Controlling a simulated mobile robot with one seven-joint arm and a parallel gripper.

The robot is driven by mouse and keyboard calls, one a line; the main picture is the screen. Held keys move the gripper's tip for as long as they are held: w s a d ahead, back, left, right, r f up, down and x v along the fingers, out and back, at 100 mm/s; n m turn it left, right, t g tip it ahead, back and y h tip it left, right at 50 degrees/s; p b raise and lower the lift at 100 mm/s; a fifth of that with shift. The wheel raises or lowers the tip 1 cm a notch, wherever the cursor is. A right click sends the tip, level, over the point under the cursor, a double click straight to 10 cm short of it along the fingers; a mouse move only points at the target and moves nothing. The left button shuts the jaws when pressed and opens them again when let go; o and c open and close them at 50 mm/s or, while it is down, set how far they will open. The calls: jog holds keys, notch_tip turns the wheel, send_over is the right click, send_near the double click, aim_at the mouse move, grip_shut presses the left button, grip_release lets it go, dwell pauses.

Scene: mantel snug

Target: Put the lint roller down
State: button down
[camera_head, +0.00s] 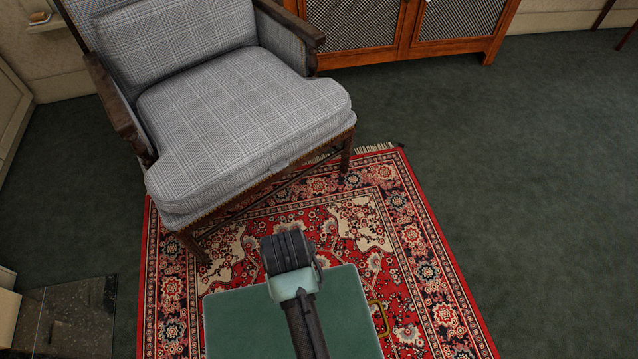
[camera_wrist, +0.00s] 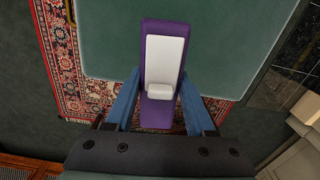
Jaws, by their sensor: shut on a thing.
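The lint roller (camera_wrist: 153,112), a purple body with a white upper part, is between the two blue fingers of my gripper (camera_wrist: 161,76) in the wrist view. My gripper is shut on it. In the head view my wrist hides the fingers and the lint roller. A green flat-topped piece (camera_head: 237,322) with rounded corners and a brass handle on its right side stands below my arm. Its green top (camera_wrist: 225,45) also shows in the wrist view, behind the far part of the lint roller. I cannot tell how high the lint roller is above it.
A grey plaid armchair (camera_head: 235,115) with dark wooden arms stands at the upper left, partly on a red patterned rug (camera_head: 420,265). A wooden cabinet (camera_head: 400,55) with mesh doors is behind it. A dark stone slab (camera_head: 70,318) lies at the lower left. Green carpet on the right is clear.

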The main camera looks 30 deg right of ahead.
jog(key=s+d+r+m+p, duration=0.1)
jog(key=s+d+r+p, duration=0.1)
jog(key=s+r+p, duration=0.3)
jog(key=f+b, duration=0.1)
jog(key=f, duration=0.3)
jog(key=s+f+b, duration=0.1)
jog(key=f+b, duration=0.1)
jog(key=f, duration=0.2)
jog(key=f+b, duration=0.2)
jog(key=f, duration=0.2)
jog(key=shift+s+f, duration=0.15)
jog(key=shift+b, duration=0.3)
jog(key=shift+c, duration=1.2)
grip_release()
jog(key=shift+f, duration=0.1)
notch_tip(320, 180, up, 12)
jog(key=p, duration=0.4)
jog(key=shift+p, duration=0.35)
jog(key=shift+r, duration=0.2)
